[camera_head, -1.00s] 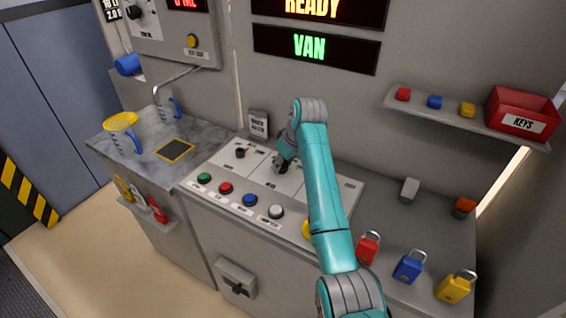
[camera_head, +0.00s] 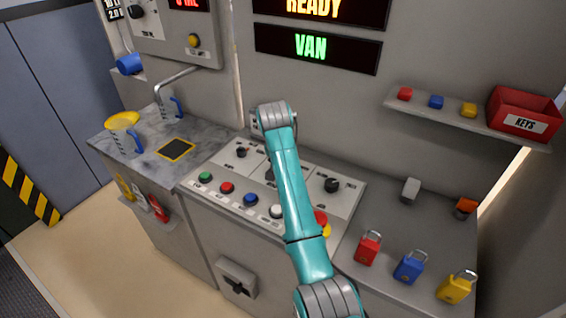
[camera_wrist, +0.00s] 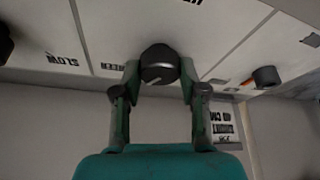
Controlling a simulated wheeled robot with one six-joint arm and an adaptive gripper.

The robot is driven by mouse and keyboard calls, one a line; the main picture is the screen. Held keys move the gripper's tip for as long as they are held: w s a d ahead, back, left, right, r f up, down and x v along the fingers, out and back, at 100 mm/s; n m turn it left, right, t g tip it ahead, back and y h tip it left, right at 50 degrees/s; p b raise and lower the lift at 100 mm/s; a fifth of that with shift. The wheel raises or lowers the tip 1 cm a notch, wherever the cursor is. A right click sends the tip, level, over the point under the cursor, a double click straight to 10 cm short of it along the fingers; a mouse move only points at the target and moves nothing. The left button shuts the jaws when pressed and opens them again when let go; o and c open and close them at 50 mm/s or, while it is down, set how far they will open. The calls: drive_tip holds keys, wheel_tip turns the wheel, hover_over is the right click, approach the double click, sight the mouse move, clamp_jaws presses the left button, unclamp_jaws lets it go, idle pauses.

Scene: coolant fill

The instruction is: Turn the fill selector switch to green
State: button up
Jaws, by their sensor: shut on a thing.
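In the wrist view, which is upside down, my gripper (camera_wrist: 158,92) has its fingers on both sides of a round black selector knob (camera_wrist: 157,62) with a light pointer line. A label partly reading "GREEN" shows beside this knob on the white panel. My gripper is shut on the knob. In the head view my arm hides most of the knob and the fingers. The panel (camera_head: 232,166) sits on the grey console. The pointer's exact setting is hard to tell.
Another black knob (camera_head: 241,152) sits left on the panel, and one more (camera_head: 332,185) sits right. Green (camera_head: 205,176), red (camera_head: 227,188) and blue (camera_head: 250,199) buttons line the front. Red, blue and yellow padlocks stand at right.

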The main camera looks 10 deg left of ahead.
drive_tip(key=shift+m+h, duration=0.6)
drive_tip(key=shift+m, duration=1.1)
drive_tip(key=shift+f, duration=0.1)
drive_tip(key=o, duration=1.1)
drive_tip(key=shift+o, duration=0.2)
drive_tip(key=shift+a, duration=0.1)
drive_tip(key=v, duration=1.2)
drive_tip(key=shift+w, duration=0.2)
drive_tip(key=shift+a, duration=0.1)
